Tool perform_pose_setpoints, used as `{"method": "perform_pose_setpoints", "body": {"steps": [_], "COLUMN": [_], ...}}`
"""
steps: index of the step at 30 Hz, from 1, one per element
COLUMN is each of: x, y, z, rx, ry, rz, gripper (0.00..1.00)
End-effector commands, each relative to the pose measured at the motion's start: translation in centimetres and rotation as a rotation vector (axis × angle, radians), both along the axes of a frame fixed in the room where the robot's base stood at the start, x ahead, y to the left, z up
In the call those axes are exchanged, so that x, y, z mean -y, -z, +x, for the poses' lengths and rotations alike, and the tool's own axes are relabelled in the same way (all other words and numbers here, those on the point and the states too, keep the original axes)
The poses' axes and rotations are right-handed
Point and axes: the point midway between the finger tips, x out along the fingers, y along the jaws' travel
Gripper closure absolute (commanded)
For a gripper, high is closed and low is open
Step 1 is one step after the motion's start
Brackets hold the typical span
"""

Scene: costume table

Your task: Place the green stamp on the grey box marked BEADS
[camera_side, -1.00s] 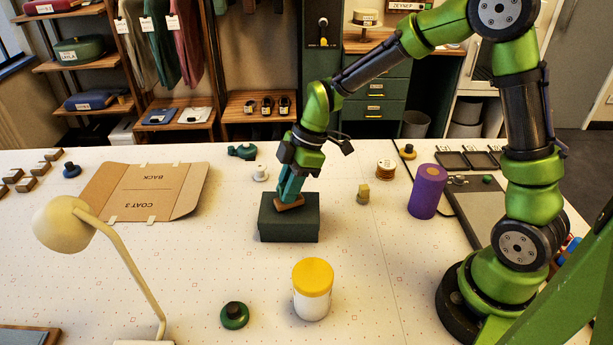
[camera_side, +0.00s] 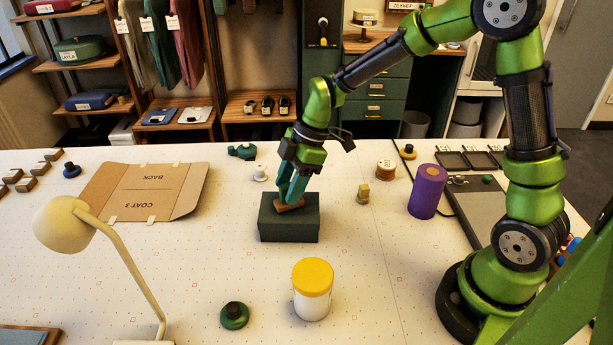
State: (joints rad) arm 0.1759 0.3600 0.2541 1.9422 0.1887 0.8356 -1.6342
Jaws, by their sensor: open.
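A dark grey-green box (camera_side: 289,228) stands in the middle of the table; no BEADS marking is readable on the sides I see. A small block with a brown base (camera_side: 287,207), probably the stamp, rests on the box's top. Its upper part is hidden by or blends with my teal-green fingers, so I cannot make out its handle. My gripper (camera_side: 292,193) points down over the box, its fingers spread on either side just above the brown base. I cannot tell whether a finger touches it.
A yellow-lidded white jar (camera_side: 312,291) and a round green piece with a black knob (camera_side: 234,316) stand in front. A purple cylinder (camera_side: 427,191), a spool (camera_side: 385,169) and a small yellowish block (camera_side: 362,193) are right. A cardboard folder (camera_side: 145,190) and lamp (camera_side: 66,224) are left.

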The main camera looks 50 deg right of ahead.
Motion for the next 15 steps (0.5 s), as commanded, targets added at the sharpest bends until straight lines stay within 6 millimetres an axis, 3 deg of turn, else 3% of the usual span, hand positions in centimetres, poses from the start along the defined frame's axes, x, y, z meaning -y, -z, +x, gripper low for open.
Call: {"method": "perform_pose_setpoints", "body": {"steps": [9, 15], "x": [2.5, 3.6], "y": [-6.4, -9.3], "z": [-0.9, -1.4], "rx": [0.006, 0.004], "ry": [0.004, 0.003], "rz": [0.0, -0.001], "gripper": [0.51, 0.51]}}
